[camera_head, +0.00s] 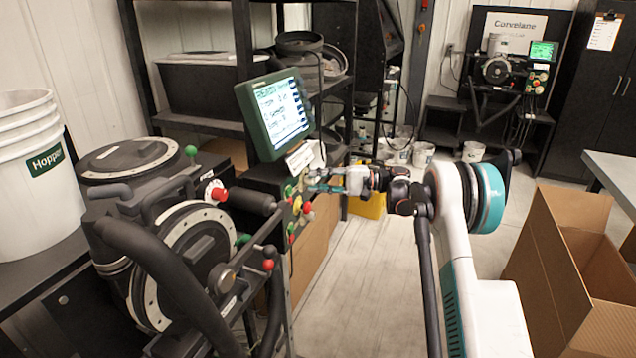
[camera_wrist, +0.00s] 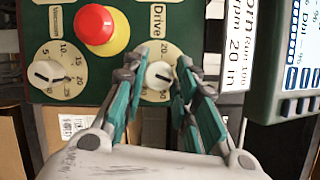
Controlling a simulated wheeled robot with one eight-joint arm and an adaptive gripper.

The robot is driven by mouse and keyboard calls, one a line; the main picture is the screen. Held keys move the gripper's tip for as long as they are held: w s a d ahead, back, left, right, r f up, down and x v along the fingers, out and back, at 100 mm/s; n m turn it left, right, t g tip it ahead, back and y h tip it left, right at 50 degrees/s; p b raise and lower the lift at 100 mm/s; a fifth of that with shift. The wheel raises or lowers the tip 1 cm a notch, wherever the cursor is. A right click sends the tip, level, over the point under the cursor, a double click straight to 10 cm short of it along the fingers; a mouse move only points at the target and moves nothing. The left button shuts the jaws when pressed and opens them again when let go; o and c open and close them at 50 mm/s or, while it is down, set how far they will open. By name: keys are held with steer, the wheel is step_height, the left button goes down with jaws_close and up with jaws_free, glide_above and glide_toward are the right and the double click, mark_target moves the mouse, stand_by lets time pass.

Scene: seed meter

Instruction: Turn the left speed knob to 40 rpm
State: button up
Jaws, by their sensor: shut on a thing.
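In the wrist view, a green control panel (camera_wrist: 120,50) carries a round cream dial labelled Drive with a white knob (camera_wrist: 159,76) at its middle. The two teal-padded fingers of my gripper (camera_wrist: 159,80) are shut on this knob, one on each side. The fingers cover parts of the dial scale, and I cannot read the exact setting. To the left is a second white knob (camera_wrist: 48,73) on a dial labelled Vacuum, with numbers such as 10, 15 and 20. In the head view, my gripper (camera_head: 325,182) reaches the panel from the right.
A red button (camera_wrist: 95,24) on a yellow base sits between and above the dials. A green-framed screen (camera_head: 277,113) stands above the panel. Black machinery (camera_head: 180,250) with levers lies to the left.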

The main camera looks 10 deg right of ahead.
steer(key=shift+f+m, duration=0.1)
steer(key=shift+m, duration=0.4)
steer(key=o, duration=1)
steer(key=v, duration=1.2)
steer(key=shift+f, duration=0.15)
